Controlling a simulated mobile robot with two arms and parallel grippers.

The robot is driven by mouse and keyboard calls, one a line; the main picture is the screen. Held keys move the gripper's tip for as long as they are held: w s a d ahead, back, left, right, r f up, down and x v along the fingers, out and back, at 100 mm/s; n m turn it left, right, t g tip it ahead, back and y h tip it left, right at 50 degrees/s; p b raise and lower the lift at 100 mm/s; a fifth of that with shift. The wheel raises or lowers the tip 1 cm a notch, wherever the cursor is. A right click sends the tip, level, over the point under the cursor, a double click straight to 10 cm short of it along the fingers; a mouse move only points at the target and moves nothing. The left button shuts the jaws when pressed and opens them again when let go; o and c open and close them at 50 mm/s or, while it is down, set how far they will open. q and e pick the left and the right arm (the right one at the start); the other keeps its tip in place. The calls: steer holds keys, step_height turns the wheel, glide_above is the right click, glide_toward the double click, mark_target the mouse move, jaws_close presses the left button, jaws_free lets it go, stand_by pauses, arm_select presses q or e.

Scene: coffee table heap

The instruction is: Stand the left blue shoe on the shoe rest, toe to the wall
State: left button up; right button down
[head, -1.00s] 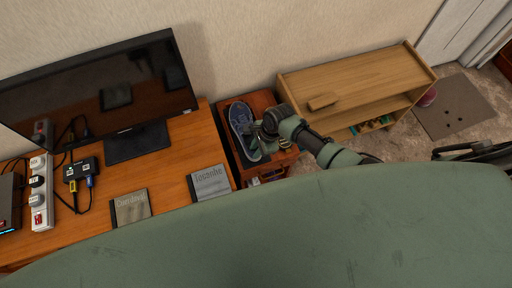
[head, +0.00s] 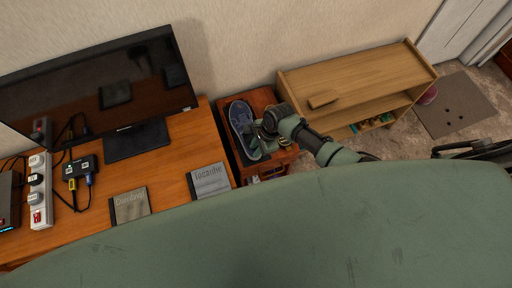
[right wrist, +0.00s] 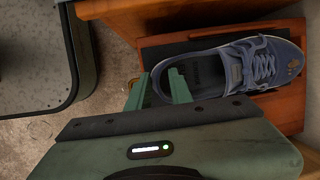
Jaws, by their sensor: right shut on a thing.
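The blue shoe (head: 240,118) is over the small reddish wooden stand beside the desk, its toe pointing up the head view toward the wall. A dark flat pad (right wrist: 190,50), seemingly the shoe rest, shows beside and under it on the stand. My right gripper (head: 260,142) is at the heel end. In the right wrist view its green fingers (right wrist: 160,90) are shut on the heel of the shoe (right wrist: 235,68), one finger inside the opening. I cannot tell whether the sole touches the pad. My left gripper is not in view.
The desk (head: 165,180) to the left holds a monitor (head: 100,85), a power strip (head: 40,190) and two flat cases. A wooden shelf bench (head: 350,80) stands right of the stand against the wall. A grey mat (head: 455,105) lies on the floor farther right.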

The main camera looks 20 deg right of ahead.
steer(key=shift+f, duration=0.15)
steer(key=c, duration=1.2)
jaws_free()
